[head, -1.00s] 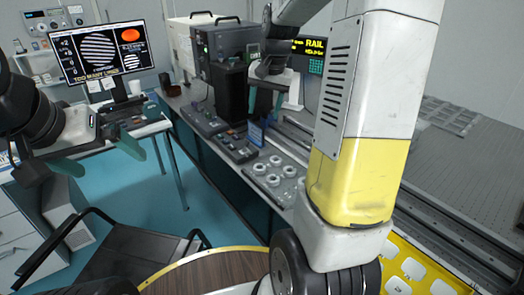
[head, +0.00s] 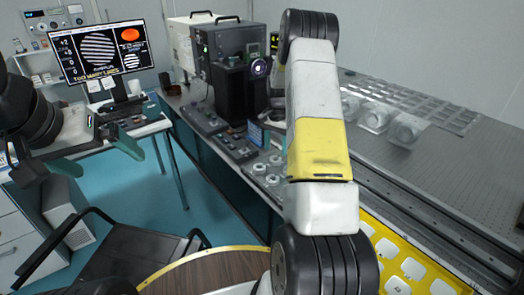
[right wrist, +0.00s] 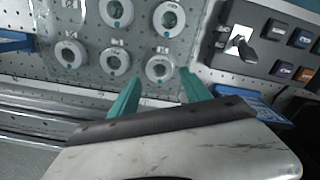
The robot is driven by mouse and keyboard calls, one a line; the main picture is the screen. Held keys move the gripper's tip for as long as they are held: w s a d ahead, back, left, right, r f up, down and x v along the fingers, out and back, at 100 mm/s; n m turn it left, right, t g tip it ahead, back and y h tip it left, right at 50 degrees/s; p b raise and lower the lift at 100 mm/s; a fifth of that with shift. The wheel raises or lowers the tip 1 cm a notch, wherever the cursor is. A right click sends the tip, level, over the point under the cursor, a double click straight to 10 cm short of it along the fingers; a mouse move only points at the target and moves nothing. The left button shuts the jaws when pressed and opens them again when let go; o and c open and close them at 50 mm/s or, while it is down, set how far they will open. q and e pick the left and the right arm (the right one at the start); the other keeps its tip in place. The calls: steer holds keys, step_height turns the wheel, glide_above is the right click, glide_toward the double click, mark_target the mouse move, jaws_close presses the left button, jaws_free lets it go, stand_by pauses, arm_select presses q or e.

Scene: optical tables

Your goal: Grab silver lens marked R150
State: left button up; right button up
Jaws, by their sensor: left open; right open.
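Several round, ring-shaped lenses sit in rows on a grey perforated board in the right wrist view. One ring (right wrist: 160,68) lies between and just beyond the fingertips, with another ring (right wrist: 115,60) to its left and a third (right wrist: 168,18) above. Their small labels are too blurred to read, so I cannot tell which is R150. In the head view the lenses (head: 259,168) are partly hidden by my right arm. My right gripper (right wrist: 160,79) is open and empty, with green fingers. My left gripper (head: 143,148) is open and empty, away by the monitor desk.
A switch panel (right wrist: 270,45) lies right of the lens board, and a blue part (right wrist: 14,44) is at its left. Clear lens-like pieces (head: 405,130) stand on the perforated optical table (head: 460,160). A yellow tray (head: 408,268) is at front right. A chair (head: 130,250) stands at front left.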

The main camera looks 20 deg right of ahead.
mark_target(276, 158)
step_height(276, 158, down, 5)
steer(key=shift+w+d+r, duration=0.1)
steer(key=shift+d, duration=0.05)
steer(key=c, duration=1.1)
steer(key=shift+r, duration=0.1)
